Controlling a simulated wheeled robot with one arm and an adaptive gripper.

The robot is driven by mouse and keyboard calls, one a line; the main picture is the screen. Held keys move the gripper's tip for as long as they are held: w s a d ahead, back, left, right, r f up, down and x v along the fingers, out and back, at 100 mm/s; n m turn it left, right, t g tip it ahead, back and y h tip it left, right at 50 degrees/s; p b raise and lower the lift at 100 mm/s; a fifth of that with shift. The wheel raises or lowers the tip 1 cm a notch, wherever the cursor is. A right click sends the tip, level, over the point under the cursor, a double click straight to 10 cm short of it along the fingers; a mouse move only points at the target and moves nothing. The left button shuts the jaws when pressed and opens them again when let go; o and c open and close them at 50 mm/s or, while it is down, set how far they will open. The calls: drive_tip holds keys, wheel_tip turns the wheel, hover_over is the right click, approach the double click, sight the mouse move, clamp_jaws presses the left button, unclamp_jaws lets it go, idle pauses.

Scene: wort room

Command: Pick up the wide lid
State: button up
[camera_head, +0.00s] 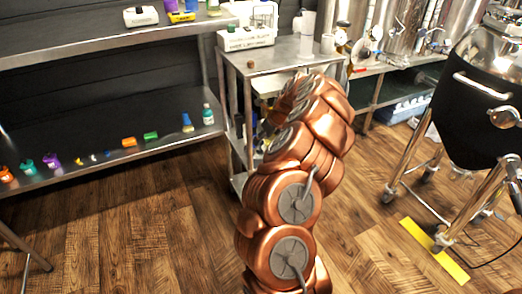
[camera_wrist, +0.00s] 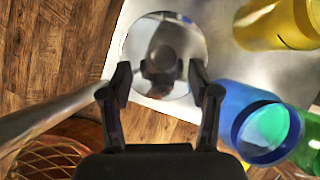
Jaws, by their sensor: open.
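A round, mirror-like disc (camera_wrist: 182,42), which looks like the wide lid, lies on a pale metal shelf (camera_wrist: 232,70) in the wrist view. It reflects my gripper. My gripper (camera_wrist: 160,76) is open and empty, its two black fingers spread at the near edge of the disc. Whether they touch it I cannot tell. In the head view my copper-coloured arm reaches to the small steel table (camera_head: 285,57), and it hides my gripper; I cannot make out the lid there.
A metal post (camera_wrist: 50,115) runs along the left. A black kettle (camera_head: 470,110) on wheeled legs stands right in the head view.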

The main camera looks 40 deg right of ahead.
sight(260, 146)
drive_tip(key=b+x, duration=0.2)
drive_tip(key=x, duration=0.3)
drive_tip(key=shift+s+d, duration=0.15)
drive_tip(key=shift+s, duration=0.05)
drive_tip(key=shift+c, duration=0.3)
drive_tip(key=shift+d, duration=0.1)
clamp_jaws()
